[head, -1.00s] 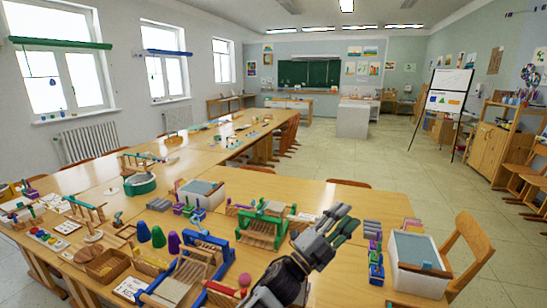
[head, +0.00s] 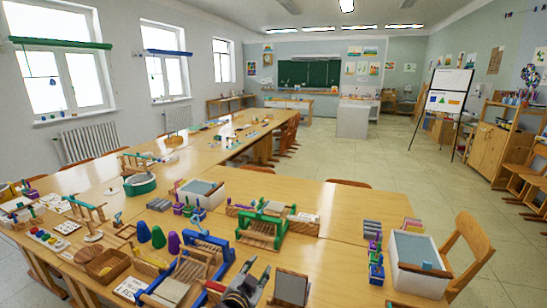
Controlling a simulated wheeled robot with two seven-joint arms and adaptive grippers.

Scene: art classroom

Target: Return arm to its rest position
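My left gripper (head: 254,272) is low in the head view, at the bottom edge, over the near side of the front table (head: 335,238). Its two dark fingers show apart, with a gap between them and nothing held there. It is just right of a blue frame (head: 206,258) and left of an upright grey panel with a wooden edge (head: 291,288). The rest of the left arm is mostly cut off by the bottom edge. My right gripper is not in view.
A green wooden frame (head: 263,229) stands beyond the gripper. A white bin (head: 420,281) and small coloured blocks (head: 376,262) stand on the right. Purple, blue and green cones (head: 158,238) stand on the left. The table between panel and bin is clear.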

